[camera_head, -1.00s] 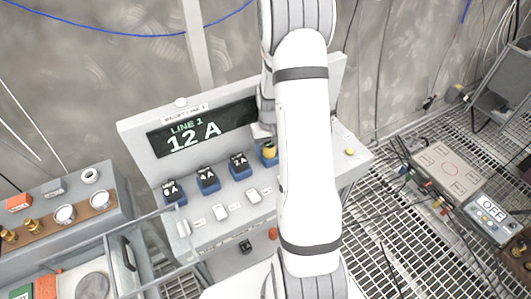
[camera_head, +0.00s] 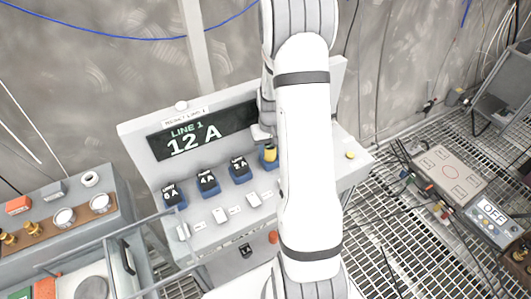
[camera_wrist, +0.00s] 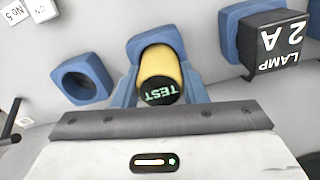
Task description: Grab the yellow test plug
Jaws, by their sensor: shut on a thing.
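The yellow test plug (camera_wrist: 158,72) has a dark end marked TEST and stands in a blue socket (camera_wrist: 152,42) on the grey panel. My gripper (camera_wrist: 158,92) is shut on the plug, with a blue finger on each side of it. In the head view the yellow plug (camera_head: 270,153) shows at the right end of the row of plugs, beside my arm. My arm hides part of the panel there, and the fingertips are hard to make out in that view.
A black plug marked LAMP 2 A (camera_wrist: 278,42) sits close to the test plug. An empty blue socket (camera_wrist: 84,80) lies on the other side. The display (camera_head: 200,132) reads LINE 1, 12 A.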

